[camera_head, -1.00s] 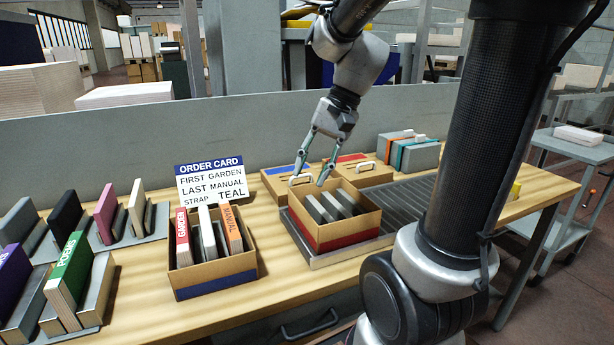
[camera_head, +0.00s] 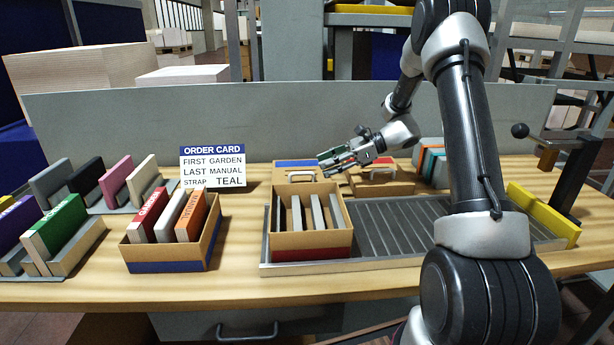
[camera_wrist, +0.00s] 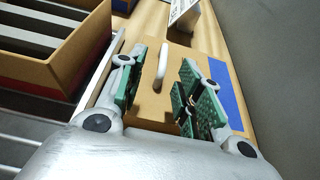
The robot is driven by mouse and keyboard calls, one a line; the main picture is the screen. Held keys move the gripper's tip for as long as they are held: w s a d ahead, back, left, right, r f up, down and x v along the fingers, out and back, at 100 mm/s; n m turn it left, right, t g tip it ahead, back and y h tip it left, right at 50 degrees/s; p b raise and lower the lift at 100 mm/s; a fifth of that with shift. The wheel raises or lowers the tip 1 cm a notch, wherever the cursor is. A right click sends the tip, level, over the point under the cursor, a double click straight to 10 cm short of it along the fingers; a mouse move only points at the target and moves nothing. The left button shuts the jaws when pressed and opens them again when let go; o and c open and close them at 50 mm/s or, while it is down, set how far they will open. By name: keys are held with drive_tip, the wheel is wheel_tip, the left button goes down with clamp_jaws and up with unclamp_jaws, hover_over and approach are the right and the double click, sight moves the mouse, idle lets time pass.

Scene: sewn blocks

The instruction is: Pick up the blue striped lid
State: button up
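The blue striped lid (camera_head: 283,177) is a brown cardboard lid with a blue stripe and a white handle (camera_head: 300,173). It lies at the back of the table, behind the open red-banded box. My gripper (camera_head: 326,160) reaches in from the right, tilted, close to the lid's right side. In the wrist view my gripper (camera_wrist: 163,64) is open, with green pads on either side of the lid's white handle (camera_wrist: 162,68). The lid's blue stripe (camera_wrist: 228,94) shows beyond the right finger.
The red-banded box (camera_head: 312,241) holds grey dividers and stands on a grey slatted tray (camera_head: 400,238). A red striped lid (camera_head: 368,184) lies right of the blue one, partly hidden by my gripper. A blue-banded box (camera_head: 172,254) and the order card (camera_head: 212,167) are left.

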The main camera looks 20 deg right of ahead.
sight(301, 173)
drive_tip(key=x, duration=0.7)
drive_tip(key=shift+w+f, duration=0.1)
drive_tip(key=shift+w, duration=0.25)
clamp_jaws()
